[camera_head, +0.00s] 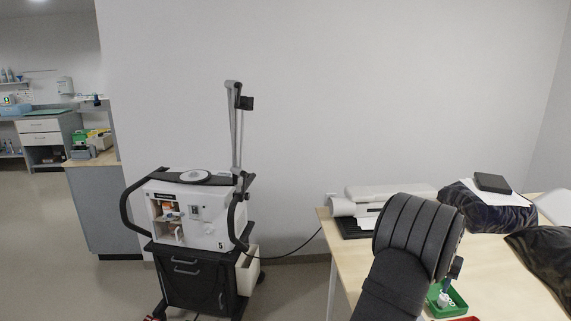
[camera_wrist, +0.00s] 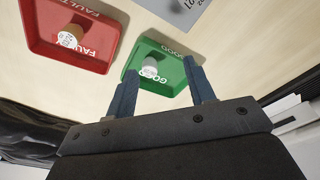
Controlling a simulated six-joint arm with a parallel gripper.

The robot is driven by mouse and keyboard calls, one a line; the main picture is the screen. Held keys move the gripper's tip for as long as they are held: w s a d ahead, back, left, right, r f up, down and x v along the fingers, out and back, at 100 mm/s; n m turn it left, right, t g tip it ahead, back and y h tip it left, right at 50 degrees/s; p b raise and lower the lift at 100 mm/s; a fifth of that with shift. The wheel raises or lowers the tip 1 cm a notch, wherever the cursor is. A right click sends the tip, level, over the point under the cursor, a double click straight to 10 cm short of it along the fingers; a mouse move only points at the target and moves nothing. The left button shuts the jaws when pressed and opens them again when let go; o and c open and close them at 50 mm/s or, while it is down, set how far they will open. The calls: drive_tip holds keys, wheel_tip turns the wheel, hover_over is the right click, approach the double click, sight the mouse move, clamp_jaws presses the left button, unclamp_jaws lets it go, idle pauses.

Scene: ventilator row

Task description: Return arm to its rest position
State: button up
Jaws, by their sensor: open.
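My gripper (camera_wrist: 162,95) is open in the wrist view, its two blue fingers apart with nothing between them. Beyond the fingertips a green tray (camera_wrist: 178,78) marked GOOD lies on the table, with a small whitish part (camera_wrist: 150,66) in it. To its left is a red tray (camera_wrist: 108,50) marked FAULTY, with a part with an orange-tan top (camera_wrist: 72,36) in it. In the head view my dark arm rises over the table and hides most of the gripper. The green tray (camera_head: 459,299) shows beside the arm, and a sliver of the red tray (camera_head: 466,319) shows at the bottom edge.
A ventilator (camera_head: 205,232) on a black wheeled cart (camera_head: 190,282) stands left of the table (camera_head: 500,262). A cable (camera_head: 292,250) runs between them. A white printer-like device (camera_head: 380,196) and dark bags (camera_head: 492,207) occupy the table's back and right. Floor at left is clear.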

drive_tip(key=w+a+f, duration=0.1)
drive_tip(key=w+f, duration=0.1)
drive_tip(key=w, duration=0.1)
drive_tip(key=w+a+f, duration=0.2)
drive_tip(key=w, duration=0.1)
drive_tip(key=w+a+f, duration=0.1)
drive_tip(key=w+f, duration=0.1)
drive_tip(key=w, duration=0.2)
drive_tip(key=shift+a+f, duration=0.15)
drive_tip(key=shift+a, duration=0.05)
drive_tip(key=shift+s, duration=0.1)
drive_tip(key=s+d+r, duration=0.4)
drive_tip(key=s+d, duration=0.1)
drive_tip(key=s, duration=0.2)
drive_tip(key=s+d+r, duration=0.4)
drive_tip(key=s+d, duration=0.1)
drive_tip(key=s, duration=0.3)
drive_tip(key=shift+d, duration=0.3)
drive_tip(key=shift+w+a+f, duration=0.1)
